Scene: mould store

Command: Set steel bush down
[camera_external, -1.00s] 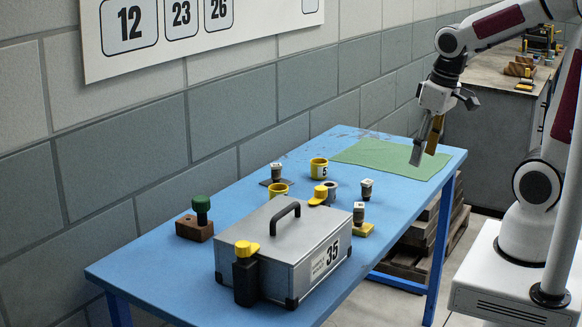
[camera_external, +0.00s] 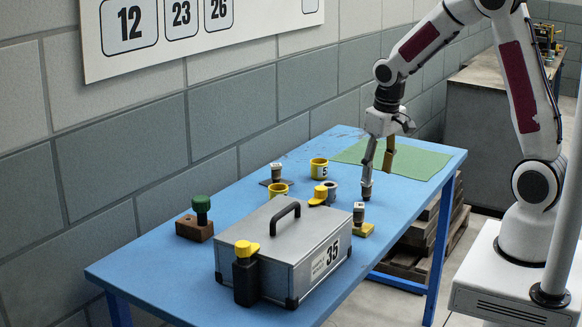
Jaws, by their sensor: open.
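A small grey ring-shaped part, which looks like the steel bush (camera_external: 332,189), sits on the blue table beside a yellow-topped piece (camera_external: 319,195). My gripper (camera_external: 378,177) is open, pointing down over the table to the right of the ring, with its two fingers apart. I see nothing held between the fingers.
A grey case marked 35 (camera_external: 275,250) stands at the front of the blue table (camera_external: 160,265). Yellow cups (camera_external: 319,172), another labelled piece on a yellow base (camera_external: 361,229) and a green-knobbed block (camera_external: 198,226) stand around it. The green mat (camera_external: 420,162) is bare.

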